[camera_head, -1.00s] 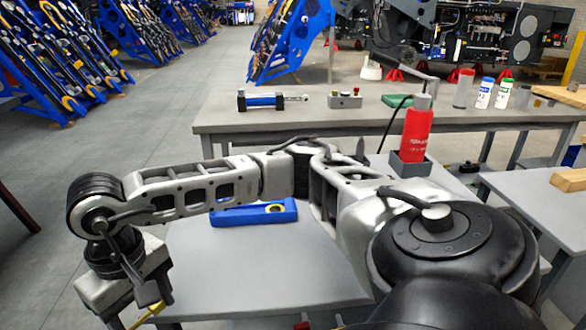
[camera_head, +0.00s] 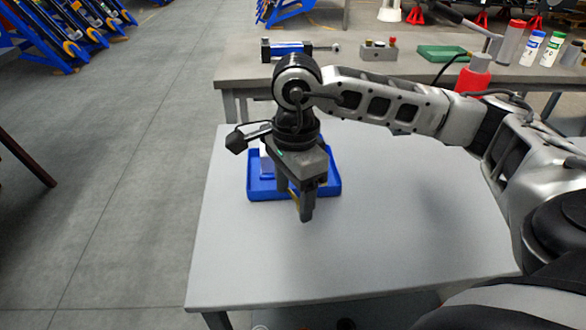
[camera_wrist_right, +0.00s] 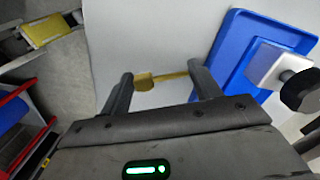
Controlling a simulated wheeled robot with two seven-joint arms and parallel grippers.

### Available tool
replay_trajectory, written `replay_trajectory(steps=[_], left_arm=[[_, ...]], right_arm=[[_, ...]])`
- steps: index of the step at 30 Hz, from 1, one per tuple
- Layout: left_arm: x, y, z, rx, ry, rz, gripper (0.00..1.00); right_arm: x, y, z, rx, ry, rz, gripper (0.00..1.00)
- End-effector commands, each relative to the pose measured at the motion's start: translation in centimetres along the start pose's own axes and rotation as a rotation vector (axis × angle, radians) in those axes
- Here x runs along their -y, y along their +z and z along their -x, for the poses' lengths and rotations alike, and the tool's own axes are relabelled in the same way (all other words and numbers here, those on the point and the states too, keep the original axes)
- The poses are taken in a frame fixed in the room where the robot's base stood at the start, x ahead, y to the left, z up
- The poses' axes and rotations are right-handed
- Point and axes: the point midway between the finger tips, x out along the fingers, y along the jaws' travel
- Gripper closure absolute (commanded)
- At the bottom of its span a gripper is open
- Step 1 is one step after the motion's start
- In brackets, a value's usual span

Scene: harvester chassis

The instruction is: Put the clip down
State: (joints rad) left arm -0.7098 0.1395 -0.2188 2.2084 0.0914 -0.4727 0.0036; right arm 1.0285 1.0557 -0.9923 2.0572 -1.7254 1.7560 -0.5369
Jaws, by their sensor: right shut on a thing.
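A yellow clip (camera_wrist_right: 160,81) lies between the two fingers of my right gripper (camera_wrist_right: 160,88) in the right wrist view, and the fingers are closed on it. In the head view the right gripper (camera_head: 294,202) points down over the front edge of the blue tray on the grey table; only a sliver of the clip (camera_head: 293,196) shows there. The exact height of the clip above the table cannot be told. My left gripper is not in view.
The blue tray (camera_head: 262,190) holds a white block (camera_head: 266,163); my arm hides part of it. The grey tabletop (camera_head: 420,245) is clear to the right and in front.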

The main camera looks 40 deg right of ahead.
Motion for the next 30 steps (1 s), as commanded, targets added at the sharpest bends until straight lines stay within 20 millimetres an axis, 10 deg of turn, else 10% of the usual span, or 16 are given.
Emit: replay_trajectory(steps=[15, 23, 30], left_arm=[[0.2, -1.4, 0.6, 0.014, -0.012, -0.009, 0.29], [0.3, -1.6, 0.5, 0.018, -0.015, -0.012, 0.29], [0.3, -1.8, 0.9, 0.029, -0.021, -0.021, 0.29]], right_arm=[[-1.5, -6.7, 5.7, -0.012, -0.029, -1.661, 0.59], [-1.6, -7.7, 6.6, -0.008, -0.043, -1.983, 0.59], [2.7, -6.0, 4.8, -0.007, -0.039, -2.0, 0.59]])
